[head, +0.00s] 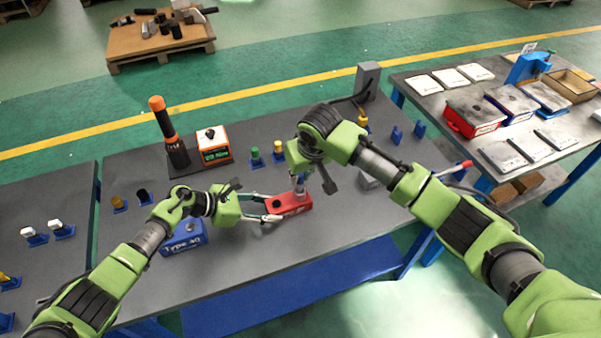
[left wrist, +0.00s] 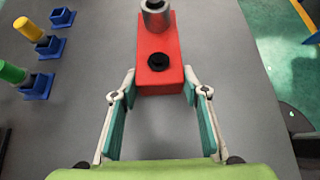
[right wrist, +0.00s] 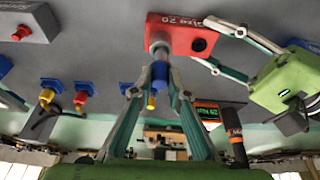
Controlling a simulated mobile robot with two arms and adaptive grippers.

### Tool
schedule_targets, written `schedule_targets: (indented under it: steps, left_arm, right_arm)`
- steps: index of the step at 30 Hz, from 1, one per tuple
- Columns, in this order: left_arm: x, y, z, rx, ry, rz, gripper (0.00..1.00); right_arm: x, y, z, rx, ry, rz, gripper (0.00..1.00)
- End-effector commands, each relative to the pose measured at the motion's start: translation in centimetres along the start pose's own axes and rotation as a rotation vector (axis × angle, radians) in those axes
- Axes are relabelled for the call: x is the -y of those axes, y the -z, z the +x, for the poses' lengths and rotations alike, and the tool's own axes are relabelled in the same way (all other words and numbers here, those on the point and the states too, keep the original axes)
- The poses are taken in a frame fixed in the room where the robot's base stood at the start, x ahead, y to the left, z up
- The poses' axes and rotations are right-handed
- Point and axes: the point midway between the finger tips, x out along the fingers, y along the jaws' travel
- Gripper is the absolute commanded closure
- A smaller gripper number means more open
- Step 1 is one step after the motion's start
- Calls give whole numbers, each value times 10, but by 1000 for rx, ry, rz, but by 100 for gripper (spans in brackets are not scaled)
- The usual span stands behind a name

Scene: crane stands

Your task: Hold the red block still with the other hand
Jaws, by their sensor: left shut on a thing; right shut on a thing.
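The red block (head: 290,203) lies near the front of the grey table. My left gripper (head: 272,217) is shut on it, with one finger on each side in the left wrist view (left wrist: 160,85). A grey metal cylinder (left wrist: 156,17) stands upright on the block's far part, and a dark round spot is on the block's near part. My right gripper (right wrist: 159,60) comes down from above, shut on the grey cylinder (right wrist: 159,40). Its tips partly hide the cylinder. A blue piece with a yellow tip (right wrist: 158,80) shows between the right fingers; I cannot tell whether it is behind them.
A blue block (head: 184,240) lies left of the red one. Behind stand an orange-black tool (head: 163,125), an orange display box (head: 214,143) and several small blue holders with coloured pegs. A second table (head: 450,95) at right holds trays.

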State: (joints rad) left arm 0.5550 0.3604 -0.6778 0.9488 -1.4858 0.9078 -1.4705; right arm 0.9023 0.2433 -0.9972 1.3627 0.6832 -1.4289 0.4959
Motion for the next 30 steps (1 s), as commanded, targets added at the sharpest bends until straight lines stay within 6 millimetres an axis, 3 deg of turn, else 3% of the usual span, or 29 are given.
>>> schedule_targets:
  steps: [30]
  left_arm:
    - [0, -1, 0, 1, -1, 0, 88]
  right_arm:
    - [0, -8, 21, 0, 0, 1, 100]
